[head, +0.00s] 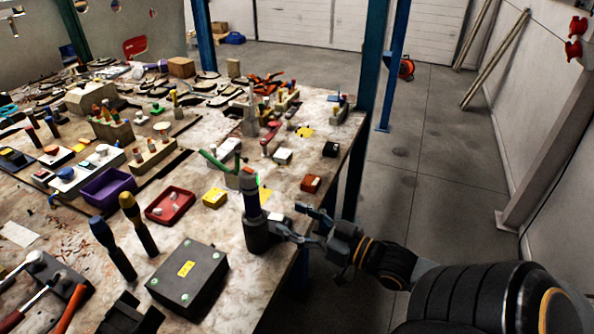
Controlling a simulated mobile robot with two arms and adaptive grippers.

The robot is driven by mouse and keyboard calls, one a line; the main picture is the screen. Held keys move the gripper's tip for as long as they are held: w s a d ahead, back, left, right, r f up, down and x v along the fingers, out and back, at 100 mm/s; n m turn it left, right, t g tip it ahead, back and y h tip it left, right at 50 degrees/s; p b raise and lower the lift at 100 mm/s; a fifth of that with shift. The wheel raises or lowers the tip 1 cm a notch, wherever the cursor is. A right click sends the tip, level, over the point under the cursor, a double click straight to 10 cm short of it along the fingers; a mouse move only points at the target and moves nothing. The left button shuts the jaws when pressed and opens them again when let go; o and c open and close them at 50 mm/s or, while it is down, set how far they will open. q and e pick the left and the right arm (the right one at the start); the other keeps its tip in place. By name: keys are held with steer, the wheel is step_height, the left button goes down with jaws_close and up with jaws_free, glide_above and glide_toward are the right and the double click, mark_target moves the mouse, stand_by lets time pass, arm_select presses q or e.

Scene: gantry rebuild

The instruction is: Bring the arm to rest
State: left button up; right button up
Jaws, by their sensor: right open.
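My right arm (470,298) comes in from the lower right, over the floor beside the workbench (335,165). My right gripper (294,222) is open at the bench's right edge, with its fingers pointing left. They are close to a dark grey holder (262,238), with a dark purple-banded upright tool (251,190) standing in it. I cannot tell whether the fingers touch the holder. Nothing shows between the fingers.
A black box with a yellow label (188,280), two screwdrivers (138,225), a red tray (170,205) and a purple bin (108,187) crowd the near bench. A blue post (372,70) rises behind the bench's right edge. Open floor (435,170) lies to the right.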

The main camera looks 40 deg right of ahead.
stand_by(0.7)
steer(key=s+d+f+m+g+h, duration=0.15)
steer(key=d+f, duration=0.25)
steer(key=f, duration=0.9)
steer(key=s+d+f+m+g+h, duration=0.1)
steer(key=s+d+f+g+h, duration=0.3)
steer(key=f, duration=0.8)
steer(key=s+f+g, duration=0.2)
steer(key=s+f, duration=0.2)
steer(key=f, duration=0.8)
steer(key=s+a+f+n+g+y, duration=0.1)
steer(key=s+a+f+g, duration=0.8)
steer(key=s+a+f, duration=1)
steer(key=s+f+n, duration=0.1)
steer(key=s+f, duration=0.2)
steer(key=shift+s+a+f, duration=0.3)
steer(key=shift+y, duration=0.25)
